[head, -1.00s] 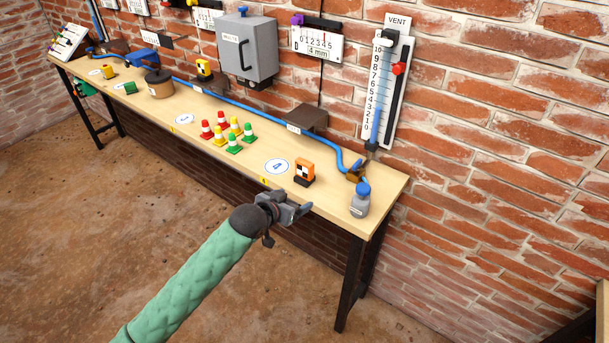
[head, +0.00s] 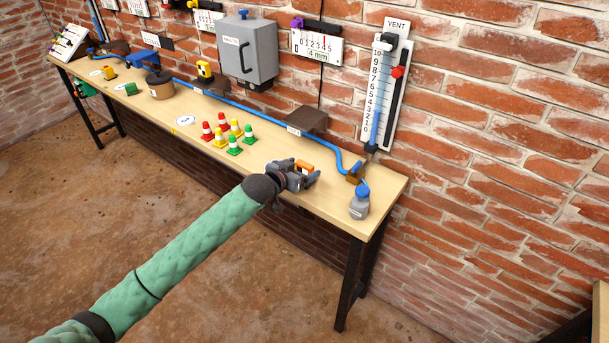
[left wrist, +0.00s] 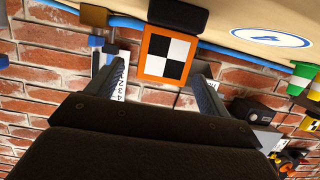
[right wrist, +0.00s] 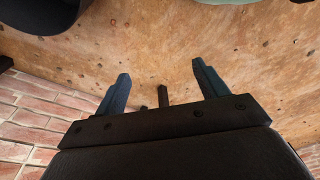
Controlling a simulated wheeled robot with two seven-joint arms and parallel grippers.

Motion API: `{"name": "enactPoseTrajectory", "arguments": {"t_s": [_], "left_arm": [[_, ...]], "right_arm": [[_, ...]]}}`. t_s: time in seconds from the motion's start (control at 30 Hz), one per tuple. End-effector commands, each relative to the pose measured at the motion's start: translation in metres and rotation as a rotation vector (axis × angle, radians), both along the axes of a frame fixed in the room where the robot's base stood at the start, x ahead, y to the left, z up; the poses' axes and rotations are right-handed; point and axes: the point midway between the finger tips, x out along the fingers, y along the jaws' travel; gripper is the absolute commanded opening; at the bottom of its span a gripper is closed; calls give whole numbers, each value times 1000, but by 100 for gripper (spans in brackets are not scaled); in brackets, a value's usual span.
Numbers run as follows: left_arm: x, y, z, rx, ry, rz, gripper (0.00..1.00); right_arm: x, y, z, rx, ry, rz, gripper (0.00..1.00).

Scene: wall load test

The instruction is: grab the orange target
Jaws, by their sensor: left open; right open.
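The orange target (head: 304,167) is a small orange block with a black-and-white checker face on a dark base. It stands on the bench, partly hidden by my left gripper (head: 303,178) in the head view. In the left wrist view the target (left wrist: 167,56) shows upside down, ahead of and between the two open fingers (left wrist: 155,84). The left gripper is open; I cannot tell whether the fingers have reached along its sides. My right gripper (right wrist: 160,85) is open and empty over bare brown floor, and it is not in the head view.
The wooden bench (head: 335,206) runs along a brick wall. Small traffic cones (head: 234,144) stand left of the target. A blue hose (head: 260,109) runs behind. A round label (left wrist: 270,37) lies beside the target.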

Motion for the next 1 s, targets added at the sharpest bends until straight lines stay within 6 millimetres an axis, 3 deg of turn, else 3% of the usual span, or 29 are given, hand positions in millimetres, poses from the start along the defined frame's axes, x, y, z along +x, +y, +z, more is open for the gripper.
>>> {"name": "enactPoseTrajectory", "arguments": {"t_s": [0.37, 0.73, 1.0], "left_arm": [[29, -18, -9, -1, 1, 0, 80], [34, -21, -13, 1, -1, 0, 80], [34, -21, -13, 0, 0, 0, 29]], "right_arm": [[-10, -12, -43, -13, -24, 7, 72], [-12, -13, -50, -14, -29, 8, 72], [-12, -13, -50, -14, -28, 8, 72]]}}
